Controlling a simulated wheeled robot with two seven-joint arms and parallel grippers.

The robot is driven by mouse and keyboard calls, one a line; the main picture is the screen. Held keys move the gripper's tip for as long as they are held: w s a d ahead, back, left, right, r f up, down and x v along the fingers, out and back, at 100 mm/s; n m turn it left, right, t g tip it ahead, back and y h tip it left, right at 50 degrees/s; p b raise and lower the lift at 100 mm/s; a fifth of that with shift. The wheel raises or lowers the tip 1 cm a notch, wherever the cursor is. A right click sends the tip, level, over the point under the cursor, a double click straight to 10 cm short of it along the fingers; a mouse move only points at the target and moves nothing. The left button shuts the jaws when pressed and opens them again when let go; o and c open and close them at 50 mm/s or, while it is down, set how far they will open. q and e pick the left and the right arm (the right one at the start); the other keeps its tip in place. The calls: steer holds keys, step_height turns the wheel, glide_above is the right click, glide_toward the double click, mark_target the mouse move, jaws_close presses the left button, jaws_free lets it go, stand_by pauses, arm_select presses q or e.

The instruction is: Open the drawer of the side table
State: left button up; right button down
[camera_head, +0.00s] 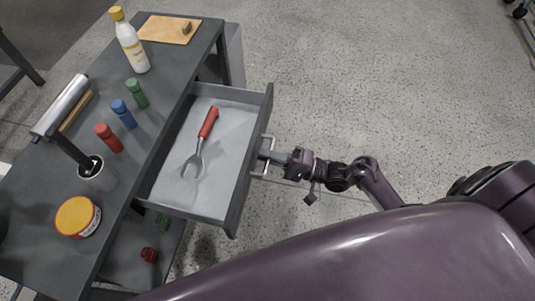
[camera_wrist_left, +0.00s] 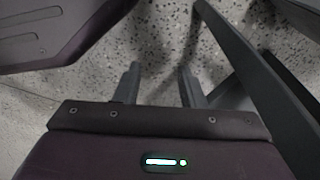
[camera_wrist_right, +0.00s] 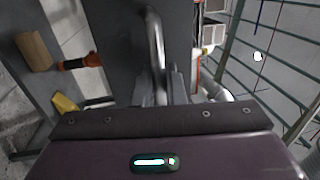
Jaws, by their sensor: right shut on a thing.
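The side table (camera_head: 170,75) is dark grey and stands at the left of the head view. Its drawer (camera_head: 226,134) is pulled well out to the right, with its inside in plain view. A fork with a red handle (camera_head: 208,122) lies in it. The drawer's light metal bar handle (camera_head: 267,150) is on the drawer front. My right gripper (camera_head: 268,156) is shut on this handle; the handle also shows between the fingers in the right wrist view (camera_wrist_right: 155,40). My left gripper (camera_wrist_left: 160,85) shows only in the left wrist view, with its fingers apart and nothing between them.
Small red (camera_head: 149,254) and green items lie on the lower shelf.

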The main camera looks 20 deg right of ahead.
steer(key=c, duration=1.6)
jaws_free()
steer(key=shift+c, duration=0.2)
arm_select(q)
steer(key=shift+w+d+r+b, duration=0.15)
steer(key=shift+w+r+b, duration=0.1)
steer(key=shift+w, duration=0.15)
steer(key=shift+w+d+r+b, duration=0.1)
steer(key=shift+w+r, duration=0.15)
steer(key=shift+w, duration=0.15)
arm_select(e)
steer(key=v, duration=0.8)
arm_select(q)
steer(key=shift+s+a, duration=0.1)
